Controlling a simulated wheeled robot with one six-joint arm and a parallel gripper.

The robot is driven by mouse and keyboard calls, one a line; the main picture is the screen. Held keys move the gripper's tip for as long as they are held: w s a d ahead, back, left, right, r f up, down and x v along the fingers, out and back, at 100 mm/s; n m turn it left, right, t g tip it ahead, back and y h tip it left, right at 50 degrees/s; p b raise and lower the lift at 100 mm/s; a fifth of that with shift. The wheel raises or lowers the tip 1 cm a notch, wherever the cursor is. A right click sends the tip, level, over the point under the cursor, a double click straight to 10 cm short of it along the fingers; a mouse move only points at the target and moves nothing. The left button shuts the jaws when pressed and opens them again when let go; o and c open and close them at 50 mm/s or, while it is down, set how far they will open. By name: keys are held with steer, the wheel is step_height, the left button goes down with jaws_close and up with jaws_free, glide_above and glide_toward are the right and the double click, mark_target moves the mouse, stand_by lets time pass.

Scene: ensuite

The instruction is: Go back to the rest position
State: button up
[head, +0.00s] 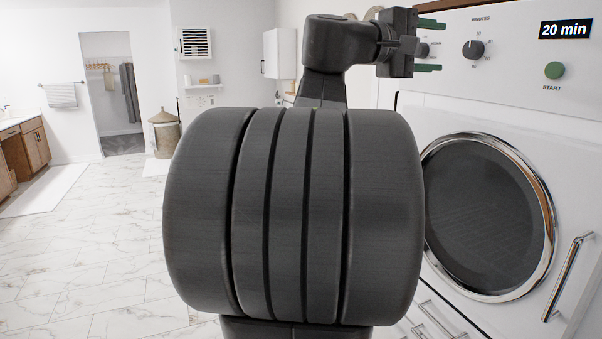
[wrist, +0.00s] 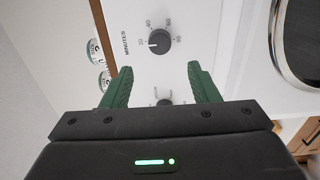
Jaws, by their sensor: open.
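My gripper (head: 432,45) is at the upper right in the head view, in front of the white machine's control panel (head: 505,57). A second knob (wrist: 164,103) shows between the fingers, partly hidden by the gripper. The display (head: 566,29) reads 20 min, above a green start button (head: 554,70).
The machine's round door (head: 485,215) is closed, with a handle (head: 567,276) at its right. A hamper (head: 164,134) stands by the far doorway. A wooden vanity (head: 24,152) and a white mat (head: 45,190) are at the left. The marble floor (head: 100,255) at left is clear.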

mark_target(470, 48)
steer(key=p+x, duration=0.1)
steer(key=x, duration=0.7)
steer(key=shift+w+d+f, duration=0.1)
steer(key=shift+w+d, duration=0.1)
steer(key=shift+d, duration=0.15)
steer(key=shift+m, duration=0.6)
steer(key=shift+s+a+m+b, duration=0.15)
steer(key=shift+m+b, duration=0.2)
steer(key=shift+m, duration=0.65)
steer(key=shift+m+b, duration=0.3)
steer(key=shift+m, duration=0.6)
steer(key=m+b, duration=0.1)
steer(key=m, duration=0.8)
steer(key=shift+r+m, duration=0.25)
steer(key=shift+m, duration=0.15)
steer(key=shift+s+m+p, duration=0.1)
steer(key=shift+m+p, duration=0.2)
steer(key=shift+m, duration=1.6)
